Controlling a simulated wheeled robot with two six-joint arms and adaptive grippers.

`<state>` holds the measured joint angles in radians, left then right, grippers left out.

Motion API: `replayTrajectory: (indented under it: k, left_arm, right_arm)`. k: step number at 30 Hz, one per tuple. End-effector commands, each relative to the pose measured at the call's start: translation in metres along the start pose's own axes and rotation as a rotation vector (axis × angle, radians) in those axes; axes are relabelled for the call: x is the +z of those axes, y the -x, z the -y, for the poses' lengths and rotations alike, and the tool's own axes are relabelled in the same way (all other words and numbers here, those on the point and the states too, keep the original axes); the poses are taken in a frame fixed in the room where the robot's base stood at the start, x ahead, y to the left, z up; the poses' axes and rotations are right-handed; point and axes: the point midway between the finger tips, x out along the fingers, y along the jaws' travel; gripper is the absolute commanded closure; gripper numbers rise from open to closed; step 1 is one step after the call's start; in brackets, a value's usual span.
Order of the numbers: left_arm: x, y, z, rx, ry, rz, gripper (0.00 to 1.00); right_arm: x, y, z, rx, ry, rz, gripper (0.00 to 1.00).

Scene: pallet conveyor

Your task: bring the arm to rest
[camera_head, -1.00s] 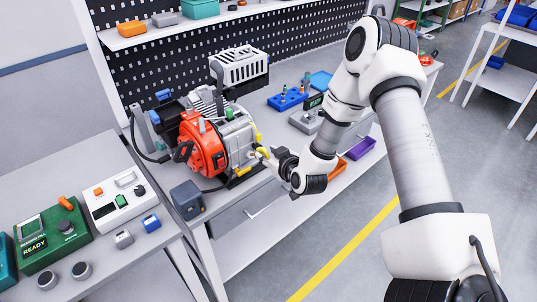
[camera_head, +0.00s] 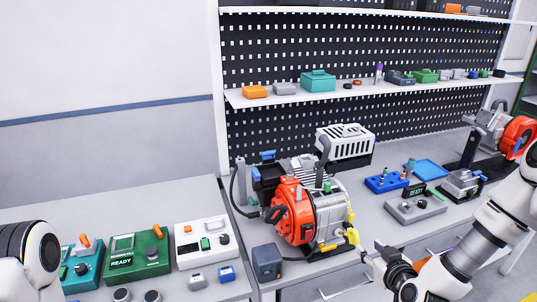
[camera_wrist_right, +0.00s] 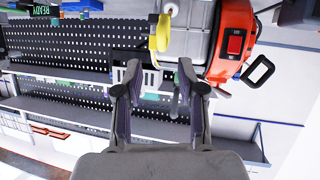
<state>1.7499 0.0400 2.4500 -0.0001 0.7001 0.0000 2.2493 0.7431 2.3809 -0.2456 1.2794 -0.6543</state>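My right arm comes in at the right edge of the head view. Its gripper (camera_head: 371,258) is just in front of the orange and grey motor unit (camera_head: 291,217), close to the yellow part (camera_head: 351,236) on its front. In the right wrist view, my right gripper (camera_wrist_right: 157,72) has its two fingers apart, with nothing seen between them. The motor unit's orange housing (camera_wrist_right: 231,45) is beyond the fingers at the upper right there. A white link of my left arm shows at the lower left of the head view; my left gripper is out of view.
A green box marked READY (camera_head: 148,263) and a white device (camera_head: 191,258) stand on the left table. A dark cube (camera_head: 267,262) sits by the bench's front edge. A blue block (camera_head: 382,184) and grey fixture (camera_head: 404,212) lie right of the motor unit.

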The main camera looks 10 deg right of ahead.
Motion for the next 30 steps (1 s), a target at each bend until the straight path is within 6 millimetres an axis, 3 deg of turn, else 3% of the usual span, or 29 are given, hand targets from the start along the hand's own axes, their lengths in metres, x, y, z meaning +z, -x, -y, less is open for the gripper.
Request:
replayTrajectory:
  k: [2,4,8,12,16,18,21,30]
  left_arm:
    - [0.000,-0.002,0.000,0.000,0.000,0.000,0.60]
    - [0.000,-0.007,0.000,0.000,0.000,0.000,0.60]
    - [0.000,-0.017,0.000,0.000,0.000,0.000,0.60]
    - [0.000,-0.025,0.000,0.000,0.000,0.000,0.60]
    - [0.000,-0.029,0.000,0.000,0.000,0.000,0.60]
    - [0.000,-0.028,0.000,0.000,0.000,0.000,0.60]
    - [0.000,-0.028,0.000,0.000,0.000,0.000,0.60]
    - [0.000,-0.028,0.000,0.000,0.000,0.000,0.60]
  right_arm:
    - [0.011,-0.001,0.002,-0.004,0.007,0.019,0.61]
    - [0.036,-0.002,0.016,-0.034,0.057,0.066,0.61]
    - [0.114,0.005,0.070,-0.162,0.227,0.238,0.61]
    - [0.221,0.050,0.126,-0.309,0.291,0.561,0.61]
    - [0.295,0.112,0.149,-0.328,0.239,0.895,0.61]
    - [0.311,0.142,0.147,-0.252,0.141,1.061,0.61]
    - [0.319,0.159,0.140,-0.147,0.001,1.173,0.61]
    - [0.319,0.160,0.141,-0.129,-0.030,1.178,0.61]
